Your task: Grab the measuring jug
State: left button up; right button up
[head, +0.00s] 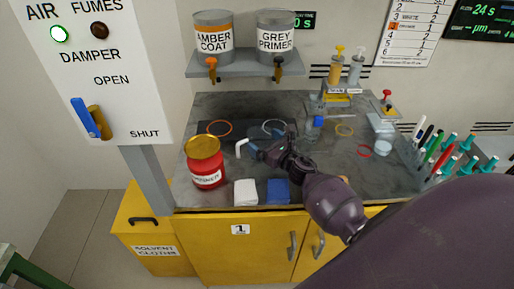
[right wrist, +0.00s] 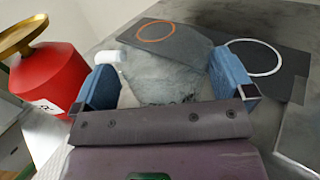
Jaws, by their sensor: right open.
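The measuring jug seems to be the clear, greyish vessel (right wrist: 172,72) between my right fingers in the right wrist view, with a white handle at its left. In the head view only the white, bent handle (head: 241,147) stands out; the clear body is hard to make out and partly hidden by my gripper. My right gripper (head: 263,151) is open, its blue fingertips apart on either side of the vessel in the right wrist view (right wrist: 165,82). I cannot tell whether a finger touches it. My left gripper is not in view.
A red can with a yellow top (head: 205,160) stands close left of the handle. A white cloth (head: 246,192) and a blue cloth (head: 278,191) lie at the front edge. Dark mats with an orange ring (head: 219,128) and a white ring lie behind. Bottles stand at the back right.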

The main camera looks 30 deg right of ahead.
jog(key=shift+w+a, duration=0.15)
jog(key=shift+w, duration=0.9)
jog(key=shift+c, duration=0.5)
jog(key=c, duration=0.5)
